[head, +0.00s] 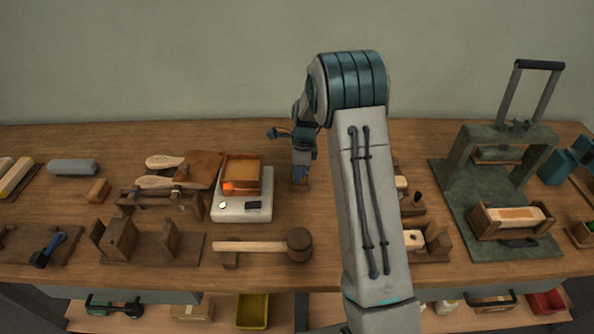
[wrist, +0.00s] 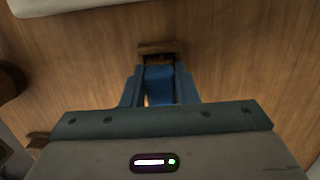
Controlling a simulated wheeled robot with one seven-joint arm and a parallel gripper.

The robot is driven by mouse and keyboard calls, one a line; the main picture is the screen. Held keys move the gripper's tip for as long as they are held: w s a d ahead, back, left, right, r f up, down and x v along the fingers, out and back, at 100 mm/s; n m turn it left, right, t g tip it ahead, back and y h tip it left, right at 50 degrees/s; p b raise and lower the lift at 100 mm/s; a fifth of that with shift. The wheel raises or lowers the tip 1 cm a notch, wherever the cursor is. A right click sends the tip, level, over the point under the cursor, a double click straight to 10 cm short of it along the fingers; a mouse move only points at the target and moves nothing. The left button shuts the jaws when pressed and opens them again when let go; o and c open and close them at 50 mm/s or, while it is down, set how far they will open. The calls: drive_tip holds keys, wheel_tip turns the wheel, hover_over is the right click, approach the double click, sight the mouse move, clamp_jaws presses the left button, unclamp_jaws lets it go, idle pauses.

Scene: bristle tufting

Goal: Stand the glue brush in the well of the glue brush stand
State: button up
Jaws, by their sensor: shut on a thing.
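My gripper (head: 301,172) points down over the middle of the bench, just right of the white-based heater. In the wrist view its blue fingers (wrist: 160,88) are shut on a dark blue piece (wrist: 160,80), which I take for the glue brush handle. The brush's lower end is hidden. A small brown wooden block (wrist: 160,48), probably the glue brush stand, is right at the fingertips. In the head view only a bit of brown shows under the gripper. I cannot tell whether the brush is in the well or above it.
The heater with its orange-topped pot (head: 242,208) is close on the left. A wooden mallet (head: 270,246) lies in front. Wooden brush bodies (head: 165,162) lie farther left. My arm hides the bench to the right. A green press (head: 500,165) stands at the far right.

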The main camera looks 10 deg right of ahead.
drive_tip(key=shift+f, duration=0.25)
drive_tip(key=o, duration=1.4)
drive_tip(key=shift+r+p, duration=2.2)
drive_tip(key=shift+r, duration=1.35)
